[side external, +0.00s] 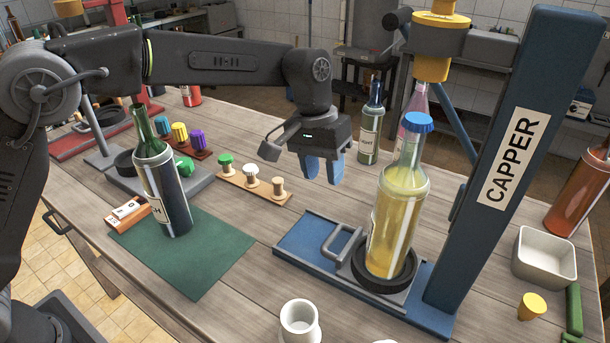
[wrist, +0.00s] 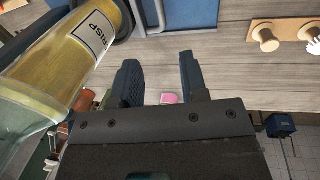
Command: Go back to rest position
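My gripper (side external: 324,169) hangs above the table, left of the capper, with its blue fingers apart and nothing between them. In the wrist view, the two fingers (wrist: 166,85) also stand apart and empty. A yellow bottle (side external: 400,205) with a blue cap (side external: 418,122) stands upright in the black ring of the capper's blue base (side external: 302,254). The same bottle (wrist: 70,55) shows at the upper left of the wrist view, its label partly reading "RISP". The blue capper column (side external: 500,150) rises right of the bottle, with a yellow head (side external: 432,60) above it.
A dark bottle (side external: 164,185) stands on the green mat (side external: 205,262). A wooden rack (side external: 262,192) holds green, white and tan stoppers. A green bottle (side external: 370,130) and a pink bottle (side external: 417,100) stand behind. A white cup (side external: 299,318) and a white bin (side external: 545,258) are near the front and right.

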